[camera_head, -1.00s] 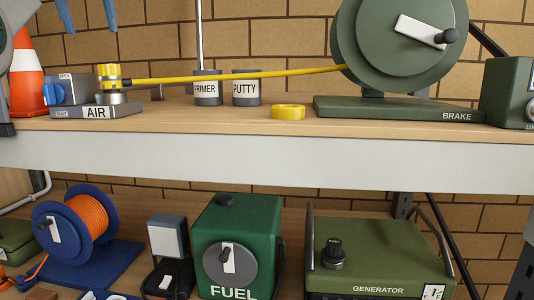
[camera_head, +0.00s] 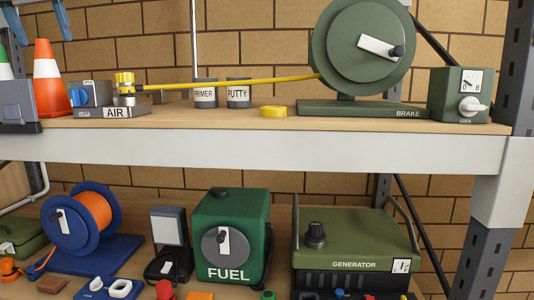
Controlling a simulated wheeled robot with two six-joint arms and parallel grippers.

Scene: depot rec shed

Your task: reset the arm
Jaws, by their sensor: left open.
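My left gripper (camera_head: 44,38) shows at the top left edge of the head view, with two blue fingers hanging down and set apart. It is open, with nothing between the fingers. Most of its body and arm is outside the picture. It appears above the level of the orange cone (camera_head: 48,80), and no contact with anything shows. My right gripper is not in view.
The upper shelf (camera_head: 250,150) holds an AIR unit (camera_head: 112,112) with a yellow hose running to a green BRAKE reel (camera_head: 360,60), PRIMER and PUTTY cans and a lock box (camera_head: 460,95). Below stand an orange cable reel (camera_head: 90,215), FUEL box (camera_head: 230,240) and generator (camera_head: 355,245). A shelf post (camera_head: 500,200) stands right.

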